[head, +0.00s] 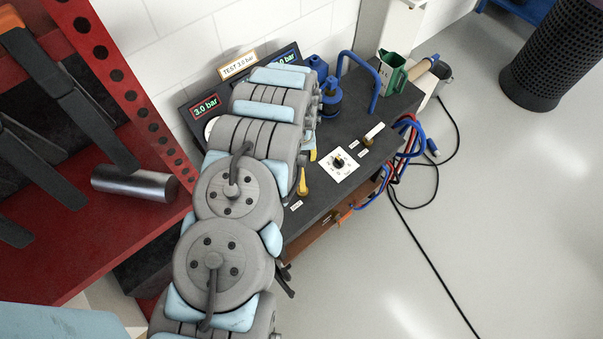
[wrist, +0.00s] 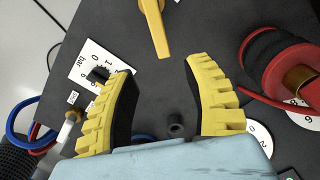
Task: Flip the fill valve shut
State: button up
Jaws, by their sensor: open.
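A yellow valve lever (head: 302,182) stands on the dark bench top, beside a small label too small to read. In the wrist view the lever (wrist: 155,25) lies at the top edge, just beyond the fingertips and roughly in line with the gap between them. My gripper (wrist: 160,68) is open and its jaws are empty. A second valve with a pale handle (head: 374,132) is farther right; it also shows at the left in the wrist view (wrist: 70,124). I cannot read which label marks the fill valve. My arm hides most of my gripper in the head view.
A regulator plate with a black knob (head: 338,163) sits between the two valves. Displays reading 3.0 bar (head: 206,107), a blue fitting (head: 322,96) and a green jug (head: 391,72) stand behind. Hoses (head: 408,140) hang off the right edge.

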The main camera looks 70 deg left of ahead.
aim_at(301, 174)
jog(key=shift+f+b, duration=0.8)
jog(key=shift+f, duration=5.05)
jog(key=shift+d, duration=0.1)
grip_shut()
